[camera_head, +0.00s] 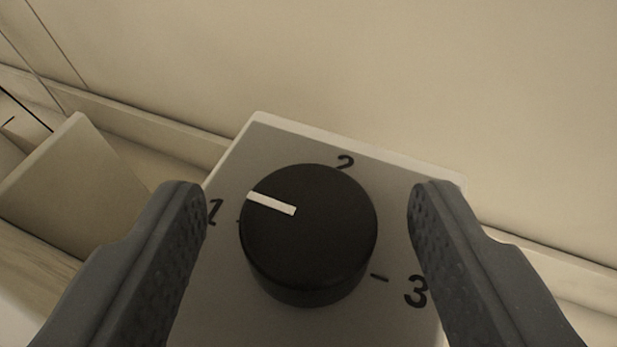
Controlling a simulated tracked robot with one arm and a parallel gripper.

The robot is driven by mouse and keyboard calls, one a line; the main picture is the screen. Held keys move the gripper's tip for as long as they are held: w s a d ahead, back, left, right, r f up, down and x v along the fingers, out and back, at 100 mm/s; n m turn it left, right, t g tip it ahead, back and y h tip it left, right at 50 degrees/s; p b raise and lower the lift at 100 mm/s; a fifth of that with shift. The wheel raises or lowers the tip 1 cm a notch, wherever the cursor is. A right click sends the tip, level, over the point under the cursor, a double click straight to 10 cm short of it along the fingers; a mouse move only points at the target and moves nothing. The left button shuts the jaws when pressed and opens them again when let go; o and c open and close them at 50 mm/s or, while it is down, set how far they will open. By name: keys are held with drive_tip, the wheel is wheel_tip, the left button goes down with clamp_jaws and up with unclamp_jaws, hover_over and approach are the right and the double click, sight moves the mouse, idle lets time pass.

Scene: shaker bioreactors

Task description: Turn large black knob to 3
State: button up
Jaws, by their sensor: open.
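The large black knob (318,235) is round and sits on a grey panel (290,325) marked 1, 2 and 3. Its white pointer line runs from near the middle to the left edge, close to the 1 and slightly above it. The 1 is at the left, the 2 at the top and the 3 at the lower right with a tick beside it. My gripper (308,205) is open, with one dark ridged finger on each side of the knob. A gap shows between each finger and the knob, and neither appears to touch it.
A beige wall (420,70) fills the top behind the panel. A pale ledge (150,120) runs along the wall's foot. A beige box-shaped block (75,180) stands at the left, with thin dark lines near it.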

drive_tip(key=shift+w+f, duration=0.1)
drive_tip(key=shift+w, duration=0.05)
drive_tip(key=c, duration=1)
